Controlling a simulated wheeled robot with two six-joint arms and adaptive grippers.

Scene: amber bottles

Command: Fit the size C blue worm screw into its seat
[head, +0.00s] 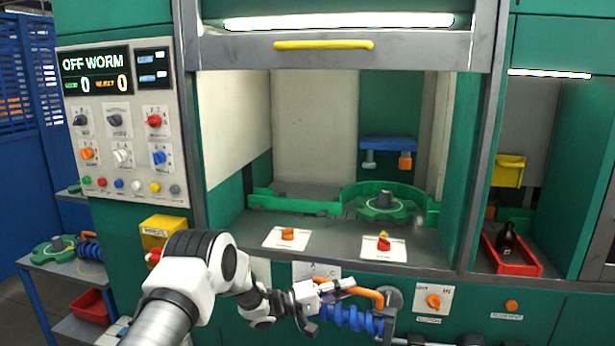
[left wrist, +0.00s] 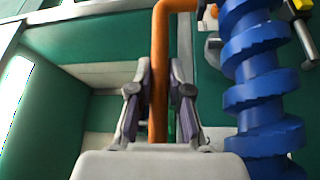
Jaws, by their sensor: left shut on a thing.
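The blue worm screw (head: 350,318) lies horizontally low in front of the machine. In the left wrist view the blue worm screw (left wrist: 258,85) runs beside my gripper, on the right. My left gripper (head: 338,287) is at an orange bar (head: 368,294) just above the screw. In the left wrist view the left gripper's fingers (left wrist: 158,92) are on both sides of the orange bar (left wrist: 159,45) and shut on it. A grey bracket (head: 390,324) is at the screw's right end. Whether the screw is seated, I cannot tell. My right gripper is out of view.
A white label with a C (head: 318,271) is behind my gripper. The open machine bay holds a green gear (head: 385,205). A control panel (head: 118,125) is at the left. A side table (head: 65,265) holds another gear and blue worm. A red tray (head: 512,258) holds a dark bottle.

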